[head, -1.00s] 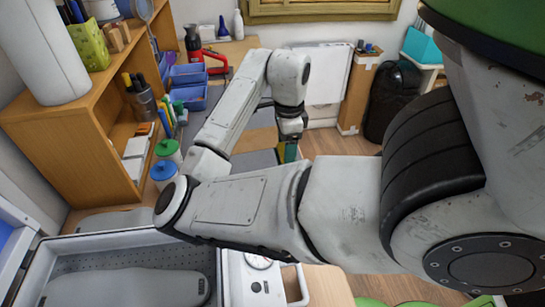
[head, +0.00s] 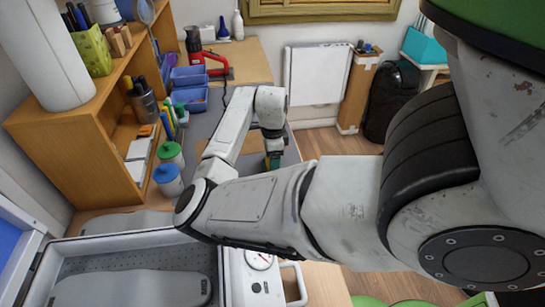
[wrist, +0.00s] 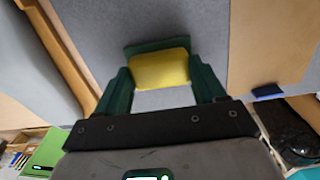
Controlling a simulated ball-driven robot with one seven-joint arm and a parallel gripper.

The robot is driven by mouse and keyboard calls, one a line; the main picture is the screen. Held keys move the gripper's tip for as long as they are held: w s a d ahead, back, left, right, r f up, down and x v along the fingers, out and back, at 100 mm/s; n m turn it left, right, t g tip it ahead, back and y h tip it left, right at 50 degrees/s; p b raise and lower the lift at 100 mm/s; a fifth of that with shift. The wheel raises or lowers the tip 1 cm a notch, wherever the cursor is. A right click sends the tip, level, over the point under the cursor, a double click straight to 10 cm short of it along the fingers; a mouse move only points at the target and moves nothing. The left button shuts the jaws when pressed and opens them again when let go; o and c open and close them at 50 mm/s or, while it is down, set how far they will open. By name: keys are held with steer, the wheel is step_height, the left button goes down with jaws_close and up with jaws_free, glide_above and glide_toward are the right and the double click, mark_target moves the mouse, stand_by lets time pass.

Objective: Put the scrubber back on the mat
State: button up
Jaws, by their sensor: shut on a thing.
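The scrubber, a yellow block with a dark green layer, sits between the green fingers of my gripper (wrist: 163,74) in the wrist view; its yellow part (wrist: 160,70) faces the camera. My gripper is shut on it. In the head view my gripper (head: 272,161) is small and partly hidden by my arm, with a bit of yellow and green showing. The grey mat (head: 288,147) lies on the table beneath, and it fills the upper middle of the wrist view (wrist: 205,20). I cannot tell whether the scrubber touches the mat.
A white machine with a gauge (head: 262,280) is in front. The mat's right part looks clear.

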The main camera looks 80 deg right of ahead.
steer(key=shift+f, duration=0.15)
steer(key=o, duration=1)
step_height(320, 180, up, 12)
steer(key=b, duration=0.2)
steer(key=shift+r, duration=0.2)
